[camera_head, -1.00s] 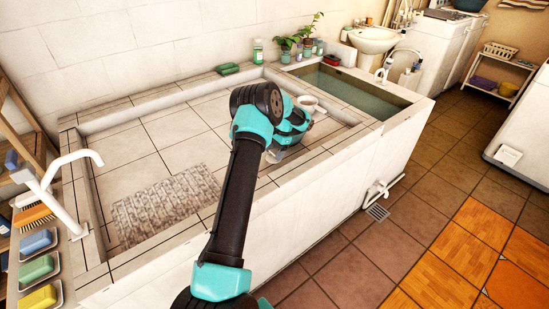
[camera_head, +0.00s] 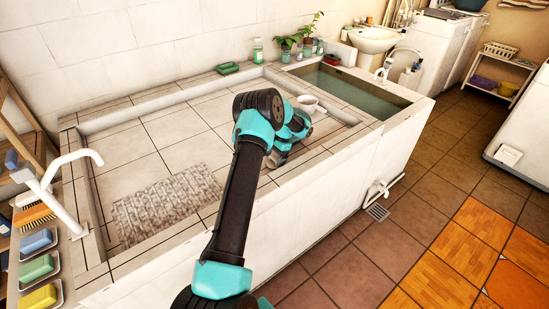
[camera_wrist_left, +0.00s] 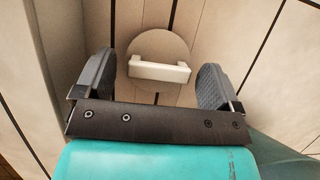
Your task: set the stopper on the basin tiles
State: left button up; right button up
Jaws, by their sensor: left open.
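The stopper is a round beige disc (camera_wrist_left: 141,52) with a white bar handle (camera_wrist_left: 159,70) across it. In the left wrist view it lies on the pale basin tiles (camera_wrist_left: 212,27), close to a wall edge at the left. My left gripper (camera_wrist_left: 155,76) is open, with one finger on each side of the handle and a clear gap on both sides. In the head view the left gripper (camera_head: 277,157) is low inside the basin, near its front rim; the stopper is hidden there by my arm. My right gripper is not in view.
The tiled basin floor (camera_head: 120,150) is wide and mostly clear, with a grey ribbed mat (camera_head: 167,205) at front left. A white tap (camera_head: 55,190) rises at left; a water-filled tank (camera_head: 345,90) adjoins at right.

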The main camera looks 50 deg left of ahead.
pick_arm(q)
jog(key=shift+r, duration=0.1)
jog(key=v, duration=1.2)
